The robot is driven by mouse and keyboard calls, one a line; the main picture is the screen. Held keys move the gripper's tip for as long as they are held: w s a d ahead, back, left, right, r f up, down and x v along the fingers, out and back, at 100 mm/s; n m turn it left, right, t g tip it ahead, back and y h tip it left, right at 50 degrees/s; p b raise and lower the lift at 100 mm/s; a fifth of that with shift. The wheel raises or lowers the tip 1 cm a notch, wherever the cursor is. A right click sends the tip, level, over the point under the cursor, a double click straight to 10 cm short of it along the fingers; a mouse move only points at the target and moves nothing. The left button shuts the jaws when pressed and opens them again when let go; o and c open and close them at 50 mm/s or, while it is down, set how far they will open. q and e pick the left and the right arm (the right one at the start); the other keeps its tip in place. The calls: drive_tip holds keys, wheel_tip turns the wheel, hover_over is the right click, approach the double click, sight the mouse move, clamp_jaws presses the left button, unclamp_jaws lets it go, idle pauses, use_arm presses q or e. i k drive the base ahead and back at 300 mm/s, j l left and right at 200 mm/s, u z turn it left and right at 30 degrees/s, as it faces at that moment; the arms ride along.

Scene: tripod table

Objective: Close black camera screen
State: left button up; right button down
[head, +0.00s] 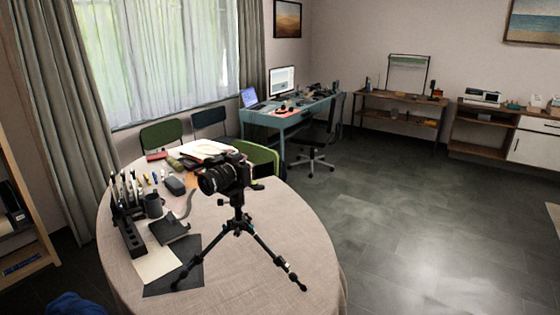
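A black camera (218,176) sits on a small black tripod (239,223) near the middle of the round table (275,265). Its lens points to the left and toward me. A dark flat part sticks out at the camera's right side (258,186); I cannot tell clearly whether this is the screen or how far open it is. Neither of my grippers is in view.
On the table's left side stand a pen holder (128,195), a dark mug (154,206) and a black notebook (169,229), with papers in front. Chairs (162,135) stand behind the table. The table's right side and the floor (400,220) beyond are clear.

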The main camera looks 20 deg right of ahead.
sight(261, 170)
drive_tip(key=i+l+u, duration=0.25)
drive_tip(key=l, duration=0.55)
drive_tip(key=i+l+u, duration=0.1)
drive_tip(key=l+u, duration=0.15)
drive_tip(key=l, duration=0.5)
drive_tip(key=i+l+u, duration=0.1)
drive_tip(key=l+u, duration=0.2)
drive_tip(key=l, duration=0.55)
drive_tip(key=i+l, duration=0.4)
drive_tip(key=i, duration=0.2)
drive_tip(key=k+l, duration=0.6)
drive_tip(key=k, duration=0.2)
drive_tip(key=i+l, duration=0.15)
drive_tip(key=i, duration=0.3)
